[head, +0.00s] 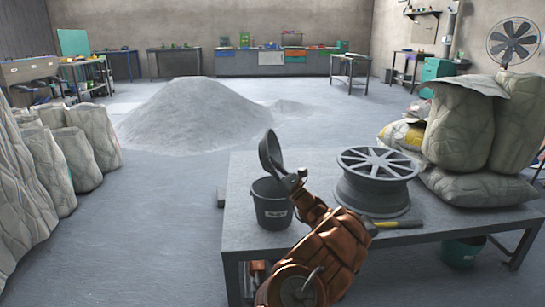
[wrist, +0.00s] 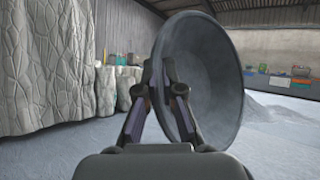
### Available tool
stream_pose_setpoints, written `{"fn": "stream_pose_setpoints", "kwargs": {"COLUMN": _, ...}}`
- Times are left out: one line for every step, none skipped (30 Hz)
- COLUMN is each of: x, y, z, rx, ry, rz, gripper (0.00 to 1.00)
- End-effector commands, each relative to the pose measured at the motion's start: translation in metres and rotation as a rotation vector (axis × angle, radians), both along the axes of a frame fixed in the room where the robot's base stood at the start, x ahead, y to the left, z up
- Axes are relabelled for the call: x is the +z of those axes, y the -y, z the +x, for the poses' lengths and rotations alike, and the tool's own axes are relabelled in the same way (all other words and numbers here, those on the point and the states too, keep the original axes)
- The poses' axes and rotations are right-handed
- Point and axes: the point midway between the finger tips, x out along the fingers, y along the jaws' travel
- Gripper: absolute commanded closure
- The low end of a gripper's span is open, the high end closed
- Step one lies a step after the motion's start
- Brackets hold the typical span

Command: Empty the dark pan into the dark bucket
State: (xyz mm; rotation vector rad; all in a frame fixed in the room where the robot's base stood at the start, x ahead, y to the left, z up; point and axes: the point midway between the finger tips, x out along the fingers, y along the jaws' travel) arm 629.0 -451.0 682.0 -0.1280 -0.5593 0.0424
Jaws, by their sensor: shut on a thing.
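The dark pan (head: 270,153) is held tipped on its edge above the dark bucket (head: 271,213). In the wrist view the pan (wrist: 208,80) stands nearly upright and fills the middle right. My gripper (head: 300,174) is shut on the pan's rim; its fingers (wrist: 160,85) also show in the wrist view. The bucket stands upright on the grey table (head: 240,180), with a pale label on its side. The pan's lower edge is close over the bucket's mouth; I cannot tell if they touch. No falling powder shows, and the bucket's inside is mostly hidden.
A wheel rim (head: 376,185) stands on the table right of the bucket, with a hammer (head: 398,224) in front. Full sacks (head: 460,135) are piled at the right. A large powder heap (head: 190,112) lies on the floor behind. More sacks (head: 78,158) line the left.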

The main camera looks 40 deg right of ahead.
Motion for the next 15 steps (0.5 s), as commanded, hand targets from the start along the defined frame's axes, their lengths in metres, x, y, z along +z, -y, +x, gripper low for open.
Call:
{"fn": "stream_pose_setpoints", "kwargs": {"x": 0.0092, "y": 0.0007, "z": -0.0009, "rx": -0.001, "ry": -0.023, "rz": -0.021, "gripper": 1.0}}
{"fn": "stream_pose_setpoints", "kwargs": {"x": 0.01, "y": 0.0008, "z": -0.0009, "rx": -0.001, "ry": -0.038, "rz": -0.032, "gripper": 1.0}}
{"fn": "stream_pose_setpoints", "kwargs": {"x": 0.0105, "y": 0.0007, "z": -0.001, "rx": -0.001, "ry": -0.058, "rz": -0.048, "gripper": 1.0}}
{"fn": "stream_pose_setpoints", "kwargs": {"x": 0.0108, "y": 0.0008, "z": -0.0011, "rx": -0.001, "ry": -0.074, "rz": -0.06, "gripper": 1.0}}
{"fn": "stream_pose_setpoints", "kwargs": {"x": 0.011, "y": 0.0011, "z": -0.0012, "rx": -0.002, "ry": -0.091, "rz": -0.072, "gripper": 1.0}}
{"fn": "stream_pose_setpoints", "kwargs": {"x": 0.0114, "y": 0.0007, "z": -0.0008, "rx": -0.001, "ry": -0.112, "rz": -0.087, "gripper": 1.0}}
{"fn": "stream_pose_setpoints", "kwargs": {"x": 0.0119, "y": 0.0008, "z": -0.0005, "rx": -0.001, "ry": -0.128, "rz": -0.098, "gripper": 1.0}}
{"fn": "stream_pose_setpoints", "kwargs": {"x": 0.0122, "y": 0.0006, "z": -0.0004, "rx": -0.001, "ry": -0.145, "rz": -0.11, "gripper": 1.0}}
{"fn": "stream_pose_setpoints", "kwargs": {"x": 0.013, "y": 0.0007, "z": -0.0006, "rx": -0.001, "ry": -0.165, "rz": -0.126, "gripper": 1.0}}
{"fn": "stream_pose_setpoints", "kwargs": {"x": 0.0135, "y": 0.0009, "z": -0.0009, "rx": -0.001, "ry": -0.18, "rz": -0.138, "gripper": 1.0}}
{"fn": "stream_pose_setpoints", "kwargs": {"x": 0.0139, "y": 0.001, "z": -0.0011, "rx": -0.001, "ry": -0.195, "rz": -0.15, "gripper": 1.0}}
{"fn": "stream_pose_setpoints", "kwargs": {"x": 0.015, "y": 0.0007, "z": -0.0009, "rx": -0.001, "ry": -0.214, "rz": -0.166, "gripper": 1.0}}
{"fn": "stream_pose_setpoints", "kwargs": {"x": 0.0152, "y": 0.0006, "z": -0.0009, "rx": -0.001, "ry": -0.23, "rz": -0.178, "gripper": 1.0}}
{"fn": "stream_pose_setpoints", "kwargs": {"x": 0.0156, "y": 0.0009, "z": -0.0008, "rx": -0.002, "ry": -0.246, "rz": -0.189, "gripper": 1.0}}
{"fn": "stream_pose_setpoints", "kwargs": {"x": 0.0157, "y": 0.001, "z": -0.0008, "rx": -0.002, "ry": -0.268, "rz": -0.206, "gripper": 1.0}}
